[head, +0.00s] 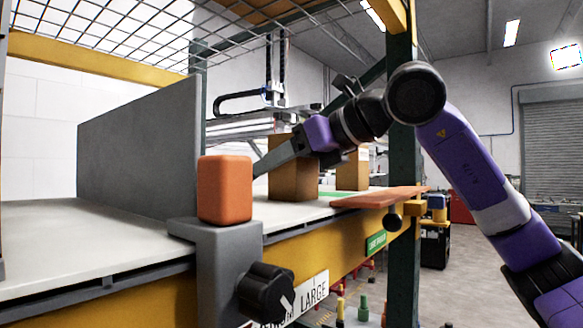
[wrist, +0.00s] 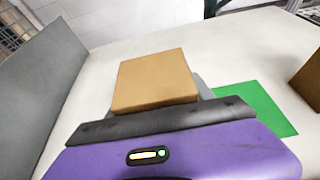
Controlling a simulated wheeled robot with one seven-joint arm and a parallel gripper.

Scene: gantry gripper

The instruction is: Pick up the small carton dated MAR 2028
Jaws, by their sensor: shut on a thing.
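A plain brown carton (wrist: 155,80) is at my gripper (wrist: 155,112) in the wrist view, just beyond the dark bar of the gripper body. My gripper is shut on this carton. In the head view, my gripper (head: 268,163) reaches left and down, its far end passing behind an orange block. That block hides the fingertips there, and I cannot make out the held carton. A taller brown carton (head: 292,178) stands behind the gripper, and another carton (head: 353,172) is farther right. No date is readable on any carton.
The orange block (head: 225,188) sits on a grey post at the table's front edge. A grey panel (head: 140,150) stands at left. A green mat (wrist: 258,105) lies right of the held carton, with another carton (wrist: 311,80) at far right. The pale tabletop (head: 80,235) is clear at left.

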